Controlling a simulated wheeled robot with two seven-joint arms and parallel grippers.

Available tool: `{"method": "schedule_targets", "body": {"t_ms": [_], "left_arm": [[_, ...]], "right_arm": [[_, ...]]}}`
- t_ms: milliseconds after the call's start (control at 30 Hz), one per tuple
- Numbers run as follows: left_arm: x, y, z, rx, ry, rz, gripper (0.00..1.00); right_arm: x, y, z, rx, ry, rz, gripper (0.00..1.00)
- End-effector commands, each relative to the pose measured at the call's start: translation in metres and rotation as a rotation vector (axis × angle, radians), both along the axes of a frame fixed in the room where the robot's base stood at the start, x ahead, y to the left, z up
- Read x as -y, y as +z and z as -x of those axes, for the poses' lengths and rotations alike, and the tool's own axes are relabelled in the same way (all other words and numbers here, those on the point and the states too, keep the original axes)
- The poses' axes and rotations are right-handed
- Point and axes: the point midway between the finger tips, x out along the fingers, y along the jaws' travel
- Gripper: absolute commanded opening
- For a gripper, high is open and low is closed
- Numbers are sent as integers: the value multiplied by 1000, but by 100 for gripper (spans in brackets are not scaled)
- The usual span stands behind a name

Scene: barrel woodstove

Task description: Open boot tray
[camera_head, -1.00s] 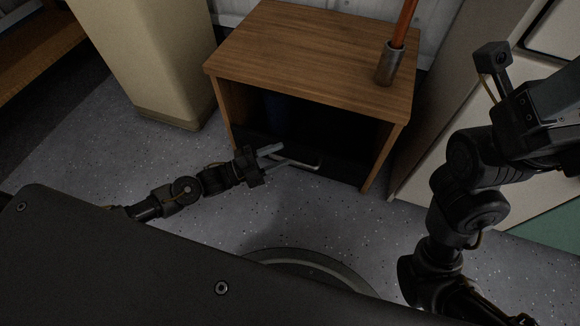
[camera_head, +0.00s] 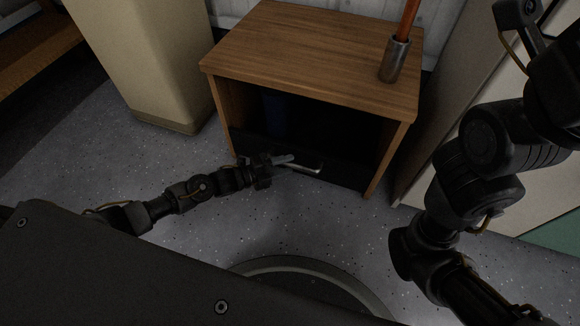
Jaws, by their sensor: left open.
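The boot tray (camera_head: 340,172) appears as a low, dark front across the bottom of the wooden cabinet's opening. A pale grey bar, which looks like its handle (camera_head: 312,168), sits at the tray's front. My left gripper (camera_head: 295,163) reaches in from the left, low over the floor, with its fingers open at the bar. I cannot tell whether the fingers touch the bar or go around it. The tray's inside is mostly in shadow. My right arm stands at the right, and its gripper is out of view.
The wooden cabinet (camera_head: 310,55) has a metal cup (camera_head: 395,60) with an orange-red shaft on top. A dark blue thing (camera_head: 275,112) shows inside. A beige block (camera_head: 145,60) stands left and a pale unit (camera_head: 500,180) right.

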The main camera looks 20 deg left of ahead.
Motion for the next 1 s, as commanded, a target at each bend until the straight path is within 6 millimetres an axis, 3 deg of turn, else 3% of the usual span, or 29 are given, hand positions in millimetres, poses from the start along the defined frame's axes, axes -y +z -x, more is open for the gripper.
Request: {"method": "schedule_targets", "body": {"t_ms": [200,533,833,1000], "left_arm": [[15,-4,-14,1,0,1,41],[17,-3,-15,0,1,0,41],[17,-3,-15,0,1,0,2],[17,-3,-15,0,1,0,0]], "right_arm": [[1,-13,-1,-4,-1,-3,98],[1,-13,-1,-3,-1,-4,98],[1,-13,-1,-3,-1,-4,98],[1,-13,-1,-3,-1,-4,98]]}}
